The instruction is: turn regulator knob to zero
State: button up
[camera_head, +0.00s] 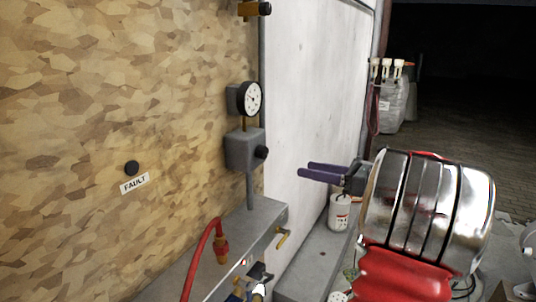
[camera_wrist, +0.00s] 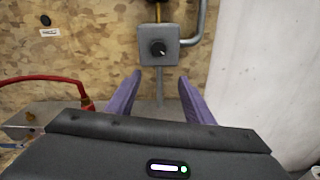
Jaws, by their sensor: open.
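The regulator is a grey box (camera_head: 243,149) on a pipe at the wooden wall, with a black knob (camera_head: 261,153) on its front face. A round white gauge (camera_head: 251,98) sits above it. In the wrist view the knob (camera_wrist: 158,48) shows face on, with a small light mark at its lower right, on the grey box (camera_wrist: 171,58). My gripper (camera_head: 303,172) is open, with purple fingers pointing left toward the regulator and apart from it. In the wrist view the gripper (camera_wrist: 159,84) has its fingers spread below the knob, with nothing between them.
A red hose (camera_head: 207,237) with a fitting rises beside the grey ledge (camera_head: 262,215) below the regulator. A yellow-handled valve (camera_head: 282,237) sticks out of the ledge's front. A black button (camera_head: 132,168) is above a FAULT label (camera_head: 134,183). A white canister (camera_head: 339,212) stands behind my gripper.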

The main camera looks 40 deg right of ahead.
aim_at(266, 152)
notch_tip(266, 152, up, 2)
jog(key=shift+m+t+y, duration=0.3)
jog(key=shift+m+t, duration=0.1)
jog(key=shift+m, duration=0.2)
jog(key=shift+w, duration=0.1)
jog(key=x, duration=1.3)
jog(key=shift+w+f, duration=0.1)
jog(key=shift+w, duration=0.25)
jog(key=c, duration=1)
